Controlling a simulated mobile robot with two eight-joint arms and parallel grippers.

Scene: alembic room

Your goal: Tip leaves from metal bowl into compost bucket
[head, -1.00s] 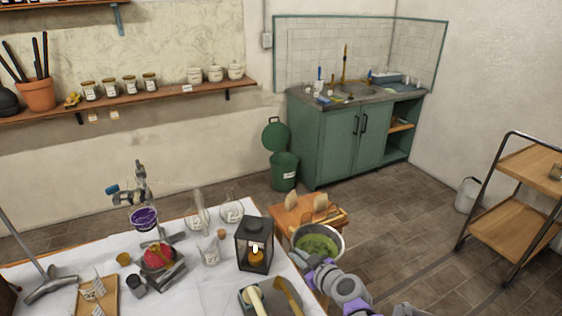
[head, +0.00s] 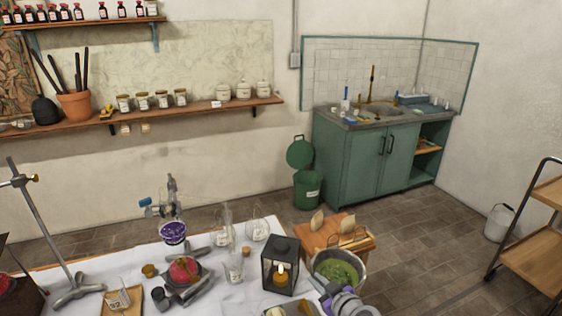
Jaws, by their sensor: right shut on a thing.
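The metal bowl (head: 361,264) is full of green leaves (head: 338,271) and is held level off the right edge of the white-covered table. My right gripper (head: 334,290) is shut on the near side of its rim; the fingertips are partly hidden. The green compost bucket (head: 307,189) stands on the floor across the room, left of the green sink cabinet. Its round lid (head: 300,152) is raised open behind it. The bucket's inside is too small to make out. My left gripper is not in view.
The table (head: 110,262) carries a black lantern (head: 280,265), glass flasks and a metal stand. A wooden stool or small table (head: 318,234) stands just behind the bowl. A shelved trolley (head: 535,240) and a white bucket (head: 499,222) are at right. Tiled floor between is clear.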

